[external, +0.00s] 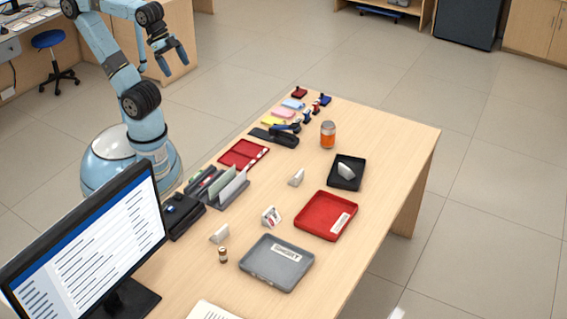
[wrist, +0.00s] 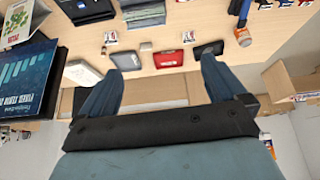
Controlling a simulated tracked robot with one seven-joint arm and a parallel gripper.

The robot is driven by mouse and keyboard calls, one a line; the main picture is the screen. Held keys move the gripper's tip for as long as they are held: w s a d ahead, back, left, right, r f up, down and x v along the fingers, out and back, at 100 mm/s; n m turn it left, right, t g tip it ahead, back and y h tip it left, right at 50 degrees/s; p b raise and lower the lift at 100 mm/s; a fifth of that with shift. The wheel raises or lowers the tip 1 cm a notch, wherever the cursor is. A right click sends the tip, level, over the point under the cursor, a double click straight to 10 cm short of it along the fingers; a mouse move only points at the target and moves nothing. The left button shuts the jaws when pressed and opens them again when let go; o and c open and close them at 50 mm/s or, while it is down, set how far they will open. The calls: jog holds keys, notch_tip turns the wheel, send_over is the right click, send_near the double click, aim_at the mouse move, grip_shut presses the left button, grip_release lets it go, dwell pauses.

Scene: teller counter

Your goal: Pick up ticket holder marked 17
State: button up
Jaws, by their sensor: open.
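Several small white tent-shaped holders stand on the counter in the external view: one near the middle (external: 296,177), one with red marking (external: 271,216), and one nearer the monitor (external: 219,233). Another pale piece (external: 346,171) lies in the black tray. I cannot read a 17 on any of them. Small white holders also show in the wrist view, one at left (wrist: 110,38) and one at right (wrist: 188,36), too small to read. My gripper (external: 175,67) is open and empty, raised beyond the counter's far left side, well apart from the holders. Its two fingers (wrist: 160,64) frame the wrist view.
A red tray (external: 310,231), a grey tray (external: 258,276) and a black tray (external: 359,184) line the counter's right side. An orange can (external: 328,135), a file rack (external: 231,203) and a monitor (external: 85,245) stand around the holders. Bare counter lies between the holders.

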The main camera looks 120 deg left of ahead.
aim_at(297, 174)
jog(key=w+f+n, duration=0.5)
jog(key=w+n, duration=0.1)
jog(key=w, duration=0.3)
jog(key=w+f+n+t, duration=0.1)
jog(key=w+f+n, duration=0.45)
jog(key=w, duration=0.35)
jog(key=w+f+n, duration=0.5)
jog(key=w+n, duration=0.2)
jog(key=w, duration=0.2)
jog(key=w+a+r+n+t, duration=0.4)
jog(key=a+r+n+t, duration=0.3)
jog(key=a+r+n, duration=0.8)
jog(key=f+n, duration=0.1)
jog(key=f, duration=1.1)
jog(key=d+f+n, duration=0.1)
jog(key=f, duration=1.2)
jog(key=f+n, duration=0.1)
jog(key=f, duration=1.2)
jog(key=shift+d+y, duration=0.3)
jog(key=shift+y, duration=0.1)
jog(key=x, duration=1.3)
jog(key=shift+w+d+f, duration=0.1)
jog(key=shift+w+f, duration=0.15)
jog(key=shift+f, duration=0.2)
jog(key=shift+c, duration=0.4)
